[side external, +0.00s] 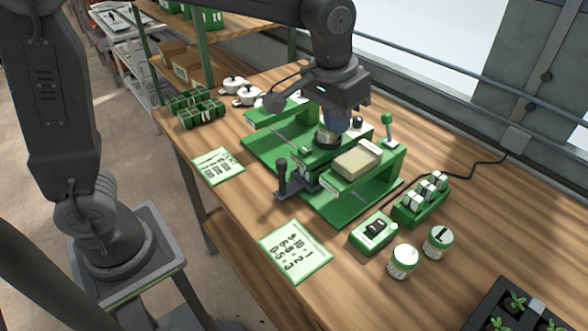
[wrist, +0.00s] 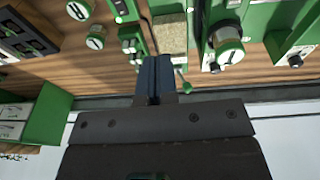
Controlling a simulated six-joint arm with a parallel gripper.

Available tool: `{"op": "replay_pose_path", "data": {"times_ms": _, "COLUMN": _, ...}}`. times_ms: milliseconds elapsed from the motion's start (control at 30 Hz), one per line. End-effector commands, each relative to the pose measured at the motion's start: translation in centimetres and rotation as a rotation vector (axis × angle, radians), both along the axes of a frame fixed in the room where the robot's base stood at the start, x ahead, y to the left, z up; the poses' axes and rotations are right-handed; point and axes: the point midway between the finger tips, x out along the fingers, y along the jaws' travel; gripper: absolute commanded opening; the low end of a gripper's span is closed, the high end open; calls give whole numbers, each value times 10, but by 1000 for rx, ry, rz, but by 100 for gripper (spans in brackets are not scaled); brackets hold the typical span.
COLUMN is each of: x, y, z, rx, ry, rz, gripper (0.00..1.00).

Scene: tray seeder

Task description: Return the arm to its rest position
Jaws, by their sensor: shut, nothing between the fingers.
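My gripper (side external: 335,122) hangs over the green tray seeder (side external: 352,207) in the side view, fingers pointing down. Its blue fingers are together with nothing between them; they also show in the wrist view (wrist: 154,88). A round part of the seeder (side external: 328,136) sits close by the fingertips; I cannot tell whether they touch. A beige block (side external: 357,160) lies on the seeder's right part and also shows in the wrist view (wrist: 170,34). A green-knobbed lever (side external: 387,120) stands behind it.
The wooden table (side external: 480,215) carries a switch box (side external: 373,232), a rack of packets (side external: 422,200), two jars (side external: 403,261) (side external: 438,242), number cards (side external: 296,251) and a dark seedling tray (side external: 487,312). Green bins (side external: 195,108) stand at the left. The table's right side is mostly clear.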

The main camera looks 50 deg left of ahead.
Motion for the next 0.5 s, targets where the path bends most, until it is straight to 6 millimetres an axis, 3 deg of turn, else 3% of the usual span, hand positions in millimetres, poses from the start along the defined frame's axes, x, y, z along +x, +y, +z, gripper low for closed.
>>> {"op": "replay_pose_path", "data": {"times_ms": 33, "x": -16, "y": 15, "z": 12, "rx": -4, "ry": -32, "rz": 6, "gripper": 0}}
{"op": "replay_pose_path", "data": {"times_ms": 200, "x": -67, "y": 53, "z": 30, "rx": -4, "ry": -120, "rz": 7, "gripper": 0}}
{"op": "replay_pose_path", "data": {"times_ms": 500, "x": -152, "y": 97, "z": 22, "rx": 25, "ry": -266, "rz": 12, "gripper": 0}}
